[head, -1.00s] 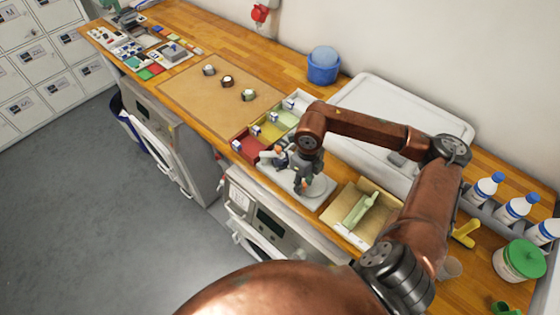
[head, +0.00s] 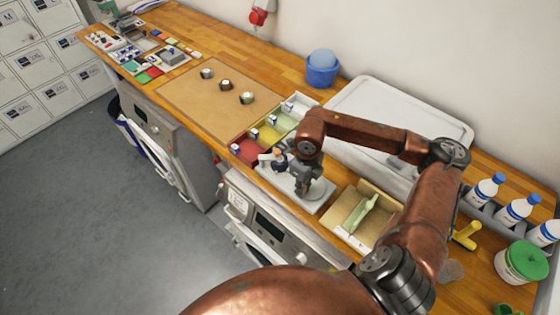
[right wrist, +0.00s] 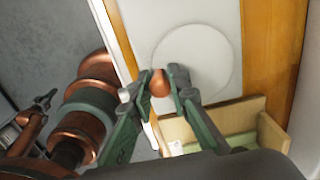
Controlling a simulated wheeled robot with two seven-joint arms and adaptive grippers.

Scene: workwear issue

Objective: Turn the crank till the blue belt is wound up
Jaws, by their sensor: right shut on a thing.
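A pale base plate (head: 285,188) with a round grey disc (head: 318,192) lies near the counter's front edge in the head view. The disc (right wrist: 196,62) also shows in the right wrist view. My right gripper (head: 279,160) is over the plate, beside the disc. In the right wrist view my right gripper (right wrist: 160,84) is shut on a small copper-brown round knob (right wrist: 160,82), taken to be the crank's handle. The rest of the crank is hidden by the gripper and wrist. I cannot make out the blue belt.
Coloured bins (head: 246,150) stand left of the plate. A wooden tray (head: 341,208) with a green tool stands close on the right.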

